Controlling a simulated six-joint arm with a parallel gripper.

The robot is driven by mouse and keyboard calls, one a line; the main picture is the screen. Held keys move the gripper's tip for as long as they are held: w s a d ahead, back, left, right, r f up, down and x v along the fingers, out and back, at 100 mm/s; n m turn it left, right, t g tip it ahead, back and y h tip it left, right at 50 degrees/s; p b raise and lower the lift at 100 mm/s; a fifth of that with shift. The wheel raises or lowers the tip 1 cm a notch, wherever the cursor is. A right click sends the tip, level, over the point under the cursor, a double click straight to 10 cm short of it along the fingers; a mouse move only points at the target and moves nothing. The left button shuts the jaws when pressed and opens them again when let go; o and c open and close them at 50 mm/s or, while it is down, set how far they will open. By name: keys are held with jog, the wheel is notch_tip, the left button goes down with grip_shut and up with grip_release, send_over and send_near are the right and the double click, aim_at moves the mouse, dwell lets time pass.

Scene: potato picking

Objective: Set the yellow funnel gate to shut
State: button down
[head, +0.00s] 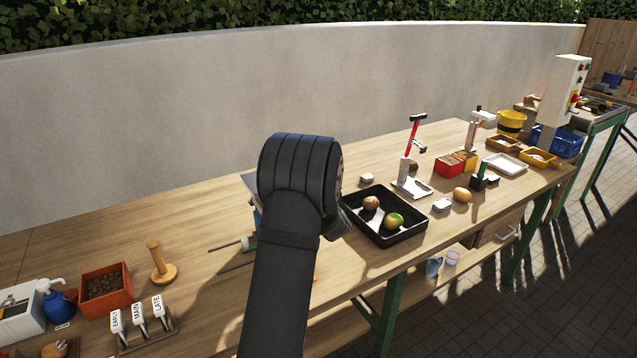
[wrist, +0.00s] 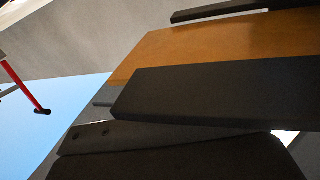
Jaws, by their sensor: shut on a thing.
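In the wrist view my gripper (wrist: 215,50) shows as two dark fingers, one along the top edge and one across the middle. Between them is a flat orange-yellow plate (wrist: 190,50), which looks like the yellow funnel gate; my gripper is shut on it. Whether the gate is open or shut cannot be told from this close. In the head view my dark wrist and forearm stand over the middle of the table and hide the fingers and the gate. Only slivers of a grey and blue object show at the arm's left edge.
The wooden table (head: 205,215) runs along a pale wall. A black tray (head: 385,240) with two round produce pieces lies right of my arm, near a red-handled tool (head: 416,128). At left are a wooden peg (head: 158,262), a red box (head: 105,290) and labelled levers (head: 140,322).

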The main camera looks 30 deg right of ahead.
jog(key=c, duration=1.4)
grip_release()
jog(key=shift+o, duration=0.2)
jog(key=shift+s, duration=0.1)
jog(key=v, duration=1.7)
jog(key=shift+s+a, duration=0.1)
jog(key=shift+s, duration=0.05)
